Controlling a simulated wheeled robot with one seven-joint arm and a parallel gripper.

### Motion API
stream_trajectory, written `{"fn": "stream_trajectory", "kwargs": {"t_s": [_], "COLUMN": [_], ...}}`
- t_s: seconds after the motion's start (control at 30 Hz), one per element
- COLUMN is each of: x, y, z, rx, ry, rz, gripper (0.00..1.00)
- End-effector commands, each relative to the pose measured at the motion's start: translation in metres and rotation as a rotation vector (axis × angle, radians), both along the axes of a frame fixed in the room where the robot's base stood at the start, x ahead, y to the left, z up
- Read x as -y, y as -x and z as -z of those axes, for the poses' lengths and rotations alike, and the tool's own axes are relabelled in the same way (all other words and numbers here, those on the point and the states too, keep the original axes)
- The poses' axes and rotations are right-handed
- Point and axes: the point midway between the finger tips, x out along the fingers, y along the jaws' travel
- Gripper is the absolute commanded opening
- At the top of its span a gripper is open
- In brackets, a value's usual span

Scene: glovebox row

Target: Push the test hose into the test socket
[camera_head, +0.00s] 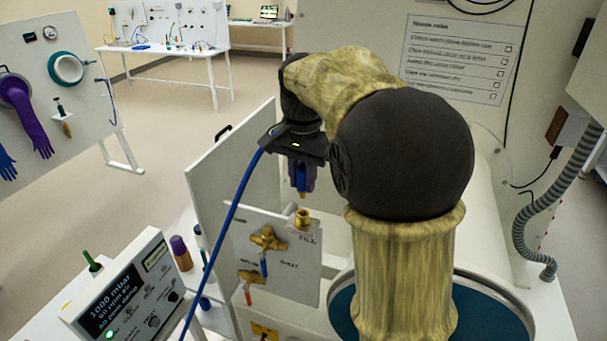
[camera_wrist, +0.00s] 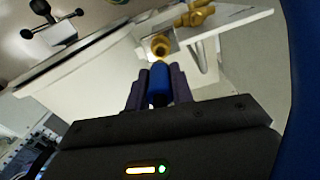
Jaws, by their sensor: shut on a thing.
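My gripper (camera_head: 301,178) is shut on the blue test hose. The hose end (camera_wrist: 159,82) sits between the two dark fingers in the wrist view, with a small brass tip showing below the fingers in the head view. The blue hose (camera_head: 235,215) runs from my wrist down to the lower left. The brass socket (camera_head: 302,218), marked FILL, stands on a white panel (camera_head: 309,265). It also shows in the wrist view (camera_wrist: 160,47), just beyond the hose end. The tip is above the socket in the head view and looks apart from it.
Brass valves (camera_head: 267,240) with blue and red handles sit left of the socket on the same panel. A white upright board (camera_head: 235,160) stands behind. A test unit with a display (camera_head: 125,300) is at lower left. A grey corrugated hose (camera_head: 550,200) hangs at right.

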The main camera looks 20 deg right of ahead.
Motion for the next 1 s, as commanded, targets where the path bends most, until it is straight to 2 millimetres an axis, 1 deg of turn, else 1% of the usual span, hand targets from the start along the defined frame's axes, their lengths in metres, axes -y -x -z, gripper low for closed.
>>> {"fn": "stream_trajectory", "kwargs": {"t_s": [0.03,0.2,0.4,1.0], "x": [0.000,0.000,0.001,0.001], "y": [0.000,0.000,0.000,0.000], "z": [0.007,0.021,0.032,0.033], "rx": [0.000,0.000,0.000,0.000], "ry": [0.000,0.000,0.000,0.000], "rz": [0.000,0.001,0.002,0.003], "gripper": [0.00,0.00,0.00,0.00]}}
